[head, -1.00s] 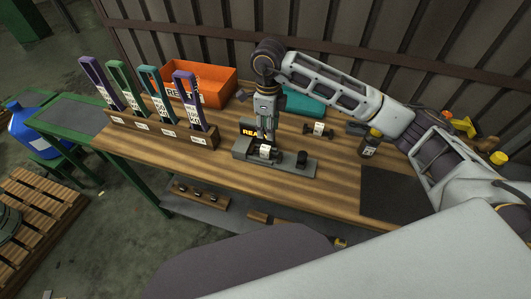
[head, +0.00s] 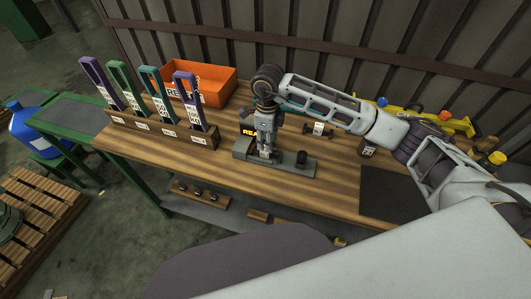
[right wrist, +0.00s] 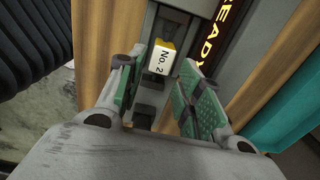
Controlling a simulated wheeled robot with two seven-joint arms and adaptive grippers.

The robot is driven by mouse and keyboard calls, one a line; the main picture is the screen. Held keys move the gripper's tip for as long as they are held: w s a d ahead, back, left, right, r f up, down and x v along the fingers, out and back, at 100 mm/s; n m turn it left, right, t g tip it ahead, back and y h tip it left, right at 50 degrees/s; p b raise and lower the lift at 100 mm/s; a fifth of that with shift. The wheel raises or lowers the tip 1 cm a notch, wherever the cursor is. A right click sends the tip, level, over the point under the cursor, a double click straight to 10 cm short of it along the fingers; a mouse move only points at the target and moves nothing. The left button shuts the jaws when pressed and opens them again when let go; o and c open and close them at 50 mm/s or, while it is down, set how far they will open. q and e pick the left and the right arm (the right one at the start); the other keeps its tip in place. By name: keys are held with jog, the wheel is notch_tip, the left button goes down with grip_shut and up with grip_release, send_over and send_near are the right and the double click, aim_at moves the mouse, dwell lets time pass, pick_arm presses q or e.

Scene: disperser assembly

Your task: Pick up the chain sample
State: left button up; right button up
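A small sample with a white "No. 2" label (right wrist: 161,58) and a yellow edge sits in the grey test fixture (head: 290,168); I take it to be the chain sample, though no links are clear. In the head view its white label (head: 265,154) shows just under my right gripper (head: 266,147), which points down over the fixture. In the right wrist view the green-padded fingers (right wrist: 160,88) stand apart, one on each side of the sample, with gaps visible. My left gripper is in neither view.
A lit "READY" sign (right wrist: 222,30) is close beside the fingers. A rack (head: 160,130) with several coloured tall holders and an orange bin (head: 218,90) stand left. The front wooden strip (head: 300,192) is clear.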

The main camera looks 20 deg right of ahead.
aim_at(263, 154)
jog(key=shift+w+a+f+p, duration=0.15)
jog(key=shift+f+p, duration=0.1)
jog(key=shift+f, duration=0.95)
jog(key=shift+w+a+f+p, duration=0.1)
jog(key=shift+f+p, duration=0.1)
jog(key=shift+f, duration=1)
jog(key=shift+c, duration=0.2)
grip_shut()
